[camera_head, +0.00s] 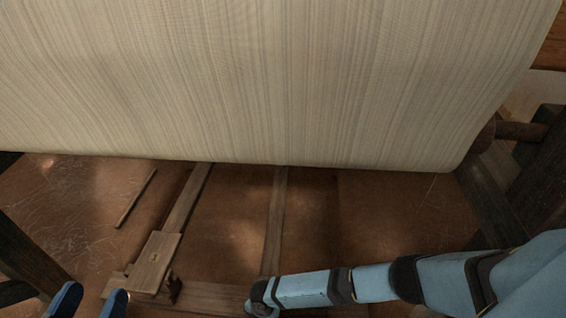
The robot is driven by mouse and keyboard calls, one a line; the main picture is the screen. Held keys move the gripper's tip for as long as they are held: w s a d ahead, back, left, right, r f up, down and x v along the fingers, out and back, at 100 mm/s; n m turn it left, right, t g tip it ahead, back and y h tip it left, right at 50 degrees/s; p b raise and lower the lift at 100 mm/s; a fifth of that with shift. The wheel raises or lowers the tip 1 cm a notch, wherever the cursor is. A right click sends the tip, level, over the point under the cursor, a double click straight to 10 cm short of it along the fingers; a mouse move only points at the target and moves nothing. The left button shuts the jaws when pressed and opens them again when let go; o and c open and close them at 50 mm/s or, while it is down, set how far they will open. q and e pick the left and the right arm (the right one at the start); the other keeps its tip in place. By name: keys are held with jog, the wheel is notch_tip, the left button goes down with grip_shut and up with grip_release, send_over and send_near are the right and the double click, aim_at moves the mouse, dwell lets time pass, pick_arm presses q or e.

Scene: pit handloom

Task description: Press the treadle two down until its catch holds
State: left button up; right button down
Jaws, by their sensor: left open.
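Two long, narrow wooden bars that look like treadles run along the pit floor from under the cloth. The left bar (187,203) ends in a broader wooden pedal block (154,262) with a small catch-like piece (174,288) at its lower right. The right bar (275,220) runs down to a cross board. I cannot tell which one is treadle two, or whether either is down. My left gripper (90,300) shows two blue fingertips at the bottom left edge, apart and empty, left of the pedal block.
A wide sheet of striped cream cloth (270,80) covers the upper view and hides the far bar ends. Dark loom posts stand at the left (30,255) and right (540,185). A thin stick (136,198) lies on the brown floor. My right arm crosses the lower right.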

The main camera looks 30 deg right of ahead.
jog(key=shift+s+d+f, duration=0.1)
jog(key=shift+d+f, duration=0.15)
jog(key=shift+f, duration=0.6)
jog(key=shift+r+p, duration=0.75)
notch_tip(320, 180, up, 7)
jog(key=p, duration=0.6)
pick_arm(q)
notch_tip(320, 180, up, 9)
jog(key=n+t+y+p, duration=0.1)
jog(key=n+t+p, duration=0.1)
jog(key=p, duration=0.5)
jog(key=shift+s+a+r+n, duration=0.25)
jog(key=shift+s+n, duration=0.15)
jog(key=shift+n, duration=0.4)
pick_arm(e)
notch_tip(320, 180, up, 8)
jog(key=shift+a+f, duration=0.1)
